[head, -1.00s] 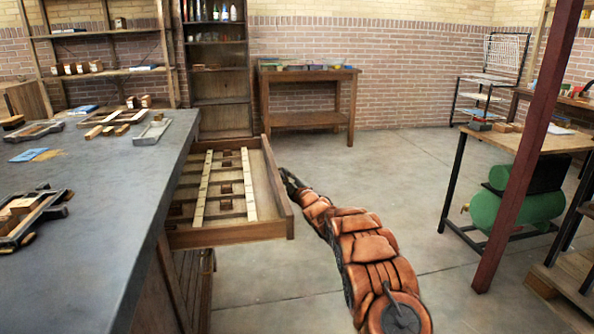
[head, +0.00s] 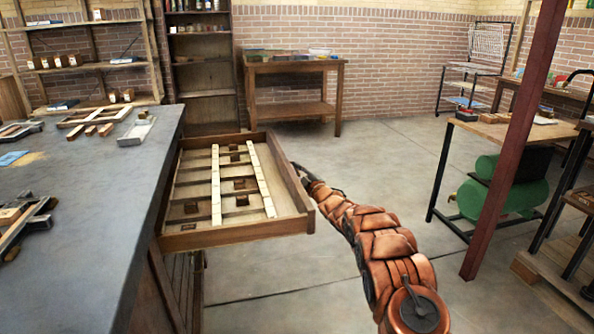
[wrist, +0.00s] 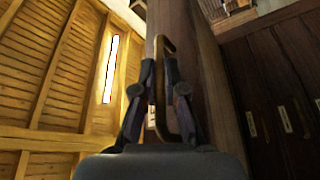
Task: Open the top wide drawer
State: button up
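The top wide drawer (head: 240,236) is wooden and stands well out from the grey-topped bench. Its inside shows pale slats and small brown blocks. My gripper (head: 302,174) is at the drawer's front face, on its right side in the head view; that face is turned away from the head camera. In the wrist view, the fingers of my gripper (wrist: 160,75) are close together around a brass-coloured handle (wrist: 161,130) on the dark wooden front (wrist: 190,30). The fingers appear closed on the handle.
The grey bench top (head: 90,185) holds frames and wooden blocks. A dark red post (head: 510,160) and a side table (head: 500,130) with a green tank (head: 505,190) below stand at right. Concrete floor (head: 390,150) lies clear beyond the drawer.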

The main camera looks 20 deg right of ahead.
jog(key=shift+o, duration=0.8)
jog(key=shift+s+d+f, duration=0.15)
jog(key=shift+s, duration=0.15)
jog(key=v, duration=1.1)
jog(key=shift+s, duration=0.2)
